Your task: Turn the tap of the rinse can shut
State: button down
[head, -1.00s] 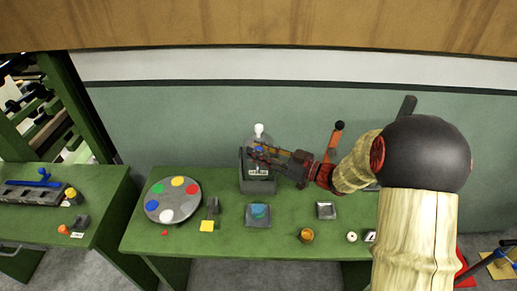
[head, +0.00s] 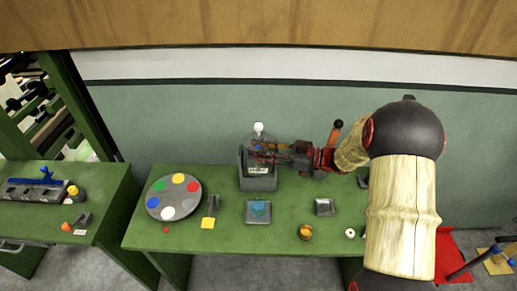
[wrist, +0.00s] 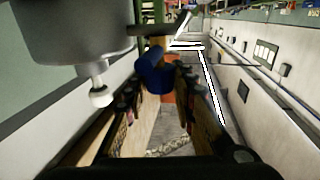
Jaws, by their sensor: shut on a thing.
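The rinse can (head: 258,176) is a grey vessel with a white knob on top, at the back of the green table in the head view. In the wrist view its grey body (wrist: 80,25) fills the upper left, with the white knob (wrist: 100,93) pointing down. The blue tap (wrist: 155,73) sits between my fingers in the wrist view. My gripper (head: 264,152) reaches in from the right in front of the can; it also shows in the wrist view (wrist: 157,92), shut on the blue tap. In the head view my fingers hide the tap.
A round palette (head: 174,197) with coloured discs lies left on the table (head: 235,236). Nearer are a yellow block (head: 208,223), a tray with a blue piece (head: 258,212), a small grey tray (head: 325,207) and an orange jar (head: 305,232). An orange lever (head: 334,134) stands behind my arm.

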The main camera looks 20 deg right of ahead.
jog(key=c, duration=1.5)
grip_release()
jog(key=v, duration=1.2)
